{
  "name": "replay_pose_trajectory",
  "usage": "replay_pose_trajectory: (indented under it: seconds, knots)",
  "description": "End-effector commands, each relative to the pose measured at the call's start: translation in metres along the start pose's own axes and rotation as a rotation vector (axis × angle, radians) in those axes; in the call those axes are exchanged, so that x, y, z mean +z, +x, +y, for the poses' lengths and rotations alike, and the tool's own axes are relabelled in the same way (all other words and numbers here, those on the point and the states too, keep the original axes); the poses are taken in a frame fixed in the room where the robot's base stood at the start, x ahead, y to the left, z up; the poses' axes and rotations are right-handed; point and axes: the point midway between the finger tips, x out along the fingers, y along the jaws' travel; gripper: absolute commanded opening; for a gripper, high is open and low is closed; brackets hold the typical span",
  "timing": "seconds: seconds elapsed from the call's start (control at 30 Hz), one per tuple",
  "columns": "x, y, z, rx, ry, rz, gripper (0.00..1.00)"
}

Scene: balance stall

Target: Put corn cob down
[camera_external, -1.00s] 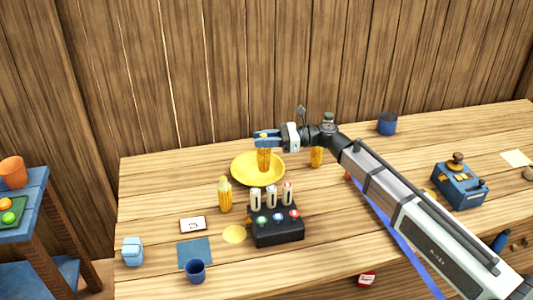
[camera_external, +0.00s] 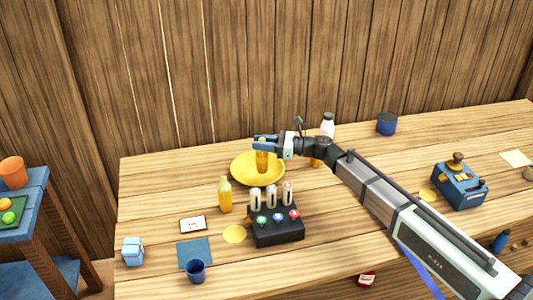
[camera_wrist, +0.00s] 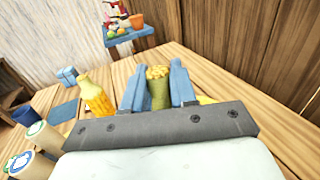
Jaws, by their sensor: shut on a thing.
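The corn cob (camera_external: 262,160) is yellow and upright between the blue fingers of my gripper (camera_external: 264,146). In the wrist view the corn cob (camera_wrist: 158,88) shows between the two fingers of my gripper (camera_wrist: 158,76), which is shut on it. The cob is over the yellow plate (camera_external: 240,172) on the wooden table. I cannot tell whether its lower end touches the plate. In the wrist view the fingers and wrist hide most of the plate.
A yellow bottle (camera_external: 225,196) stands left of the plate. A black box with buttons and several pale cylinders (camera_external: 278,234) is in front. A blue cup (camera_external: 195,270) and blue mat (camera_external: 195,252) lie front left.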

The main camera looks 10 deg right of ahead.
Motion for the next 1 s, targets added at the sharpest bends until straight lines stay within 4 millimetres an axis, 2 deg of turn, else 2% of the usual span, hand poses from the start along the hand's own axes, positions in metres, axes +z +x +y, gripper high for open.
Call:
replay_pose_trajectory:
  seconds: [0.33,0.77,0.8,1.0]
  knots:
    - [-0.034,0.000,0.000,0.001,0.001,0.000,0.00]
    - [-0.039,0.000,0.000,0.001,0.000,-0.001,0.00]
    - [-0.040,0.000,0.000,0.001,0.000,0.000,0.27]
    - [-0.039,0.000,0.000,0.001,0.000,0.000,0.47]
